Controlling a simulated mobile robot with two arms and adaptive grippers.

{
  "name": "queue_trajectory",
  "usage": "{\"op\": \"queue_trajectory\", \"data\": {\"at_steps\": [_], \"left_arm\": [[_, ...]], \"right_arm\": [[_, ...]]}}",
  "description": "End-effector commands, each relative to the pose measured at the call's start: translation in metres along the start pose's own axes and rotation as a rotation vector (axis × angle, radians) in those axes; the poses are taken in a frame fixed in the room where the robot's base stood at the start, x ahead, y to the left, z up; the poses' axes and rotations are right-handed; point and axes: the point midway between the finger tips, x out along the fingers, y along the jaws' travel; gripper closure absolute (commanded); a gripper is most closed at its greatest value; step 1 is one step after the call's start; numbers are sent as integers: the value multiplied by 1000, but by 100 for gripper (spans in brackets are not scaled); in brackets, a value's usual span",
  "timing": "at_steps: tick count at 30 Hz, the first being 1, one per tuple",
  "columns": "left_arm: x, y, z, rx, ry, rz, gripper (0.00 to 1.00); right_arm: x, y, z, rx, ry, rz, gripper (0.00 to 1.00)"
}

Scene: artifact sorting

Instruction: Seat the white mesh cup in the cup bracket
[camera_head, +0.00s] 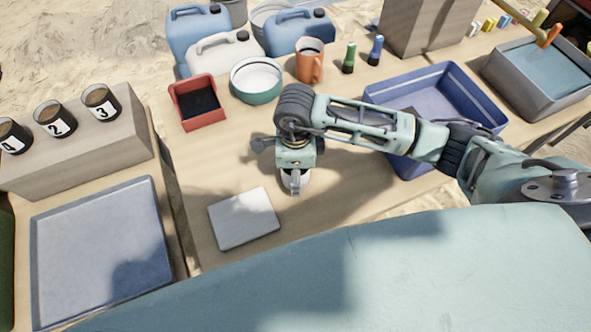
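My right gripper (294,188) points down over the middle of the table, with its arm reaching in from the right. A small pale, rounded thing (304,181) shows at its fingertips; it may be the white mesh cup, but the gripper hides most of it. I cannot tell whether the fingers are closed on it. I cannot make out the cup bracket for certain. A flat pale square plate (243,217) lies on the table to the left and nearer. My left gripper is not in view.
A red bin (186,101), a green-rimmed bowl (256,79) and an orange mug (310,60) stand behind. A blue tray (376,95) lies under my forearm. Numbered cups stand on a block (85,150) at left, beyond a gap between tables.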

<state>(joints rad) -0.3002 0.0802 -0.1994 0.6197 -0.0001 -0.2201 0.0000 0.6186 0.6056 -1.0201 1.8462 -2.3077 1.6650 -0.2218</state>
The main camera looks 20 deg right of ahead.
Motion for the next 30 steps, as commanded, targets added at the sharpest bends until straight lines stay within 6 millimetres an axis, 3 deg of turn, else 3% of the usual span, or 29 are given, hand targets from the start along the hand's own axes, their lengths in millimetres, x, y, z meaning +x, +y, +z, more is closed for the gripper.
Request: {"op": "queue_trajectory", "data": {"at_steps": [9, 24, 30], "left_arm": [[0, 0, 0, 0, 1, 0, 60], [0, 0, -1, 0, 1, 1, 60], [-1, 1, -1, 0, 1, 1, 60]], "right_arm": [[8, 0, 0, -2, 0, -1, 32], [8, 0, 0, -1, 0, -1, 75], [6, 0, 0, -1, 0, -1, 75]]}}
